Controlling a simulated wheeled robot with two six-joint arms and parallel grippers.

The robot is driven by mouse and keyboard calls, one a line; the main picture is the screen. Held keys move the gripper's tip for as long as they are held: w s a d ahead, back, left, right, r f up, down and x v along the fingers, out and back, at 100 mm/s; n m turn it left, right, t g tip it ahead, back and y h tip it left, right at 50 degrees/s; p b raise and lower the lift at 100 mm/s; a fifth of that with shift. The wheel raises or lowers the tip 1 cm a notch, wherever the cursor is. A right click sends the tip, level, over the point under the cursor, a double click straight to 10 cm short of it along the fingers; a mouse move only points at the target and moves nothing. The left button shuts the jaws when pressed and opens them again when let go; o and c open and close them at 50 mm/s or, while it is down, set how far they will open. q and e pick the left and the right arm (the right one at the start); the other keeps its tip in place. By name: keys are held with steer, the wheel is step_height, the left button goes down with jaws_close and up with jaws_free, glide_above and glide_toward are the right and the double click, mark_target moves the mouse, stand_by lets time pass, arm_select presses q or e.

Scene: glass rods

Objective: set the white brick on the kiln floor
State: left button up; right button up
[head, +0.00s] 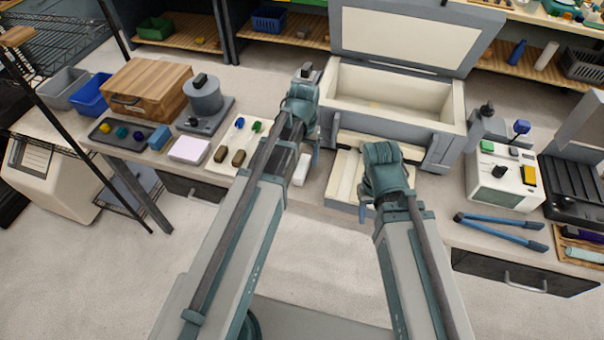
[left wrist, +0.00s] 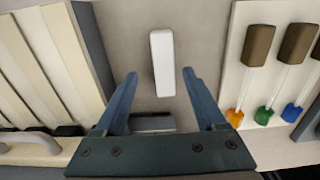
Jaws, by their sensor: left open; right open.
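The white brick (head: 301,170) lies on the table between the brush board and the slatted cream panel before the kiln; it also shows in the left wrist view (left wrist: 162,62). My left gripper (left wrist: 160,74) is open above it, with the brick's near end between the fingertips in that view and no visible contact. In the head view the left gripper (head: 307,160) is partly hidden by its own wrist. The kiln (head: 398,130) stands open with its lid up, and part of its cream floor (head: 375,104) shows. My right gripper (head: 372,208) is open in front of the kiln, largely hidden by its wrist.
The brush board (head: 222,160) lies left of the brick. The slatted cream panel (head: 343,178) lies on its right. A control box (head: 500,175) and blue tongs (head: 500,222) are right of the kiln. The kiln walls and raised lid (head: 408,38) bound its opening.

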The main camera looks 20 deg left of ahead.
mark_target(302, 166)
arm_select(q)
steer(key=f+b, duration=0.5)
steer(key=shift+w+a+f, duration=0.1)
steer(key=shift+w+a, duration=0.1)
steer(key=shift+a, duration=0.1)
jaws_close()
stand_by(0.3)
